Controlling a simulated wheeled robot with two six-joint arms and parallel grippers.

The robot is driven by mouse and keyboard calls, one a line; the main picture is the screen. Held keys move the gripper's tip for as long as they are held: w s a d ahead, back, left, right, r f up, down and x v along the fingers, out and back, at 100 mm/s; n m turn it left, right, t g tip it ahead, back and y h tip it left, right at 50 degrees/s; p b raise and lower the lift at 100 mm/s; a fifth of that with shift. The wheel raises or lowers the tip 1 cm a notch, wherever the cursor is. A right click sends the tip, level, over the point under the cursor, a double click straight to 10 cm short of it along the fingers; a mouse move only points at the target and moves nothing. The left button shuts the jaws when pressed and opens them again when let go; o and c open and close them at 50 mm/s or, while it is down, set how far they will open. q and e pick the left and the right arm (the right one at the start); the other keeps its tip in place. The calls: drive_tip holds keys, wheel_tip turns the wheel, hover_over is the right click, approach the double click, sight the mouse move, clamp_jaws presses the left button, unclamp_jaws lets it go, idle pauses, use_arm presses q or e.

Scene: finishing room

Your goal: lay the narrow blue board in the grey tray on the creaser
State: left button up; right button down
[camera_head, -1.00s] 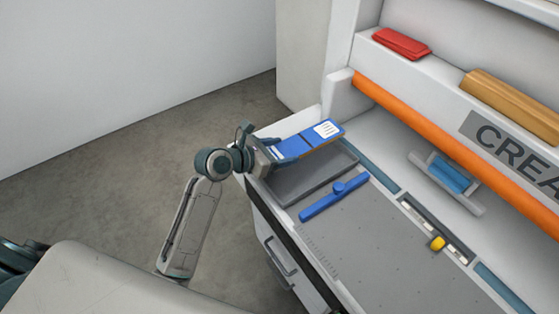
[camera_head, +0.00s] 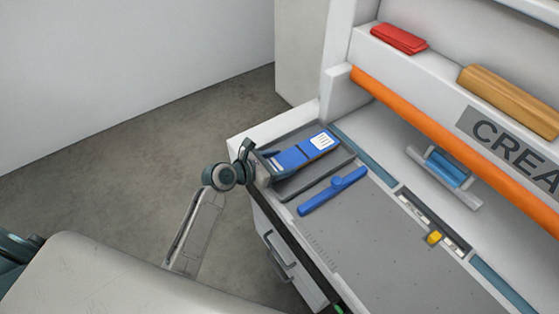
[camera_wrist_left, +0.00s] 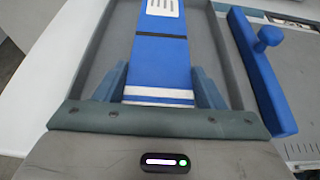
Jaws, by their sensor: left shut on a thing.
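The narrow blue board (camera_head: 302,151) has a white label at its far end, a dark band across it and white stripes at its near end. My left gripper (camera_head: 275,166) is shut on its near end. In the left wrist view the board (camera_wrist_left: 160,65) lies between the two fingers of the gripper (camera_wrist_left: 160,92). The board is over the inside of the grey tray (camera_head: 320,179), roughly in line with its long sides. I cannot tell whether it touches the tray floor. The tray sits at the near left end of the creaser (camera_head: 380,235). My right gripper is not in view.
A blue handled bar (camera_head: 333,191) lies just right of the tray. An orange roller bar (camera_head: 430,128) crosses behind. A red pack (camera_head: 399,39) and a tan block (camera_head: 508,98) sit on the upper ledge. A yellow knob (camera_head: 434,238) is on the slotted strip.

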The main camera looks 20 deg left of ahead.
use_arm(q)
drive_tip(key=shift+f, duration=0.3)
drive_tip(key=o, duration=1.1)
drive_tip(key=shift+r, duration=0.55)
drive_tip(key=shift+b+v, duration=0.9)
drive_tip(key=shift+v, duration=5.15)
drive_tip(key=shift+r, duration=0.1)
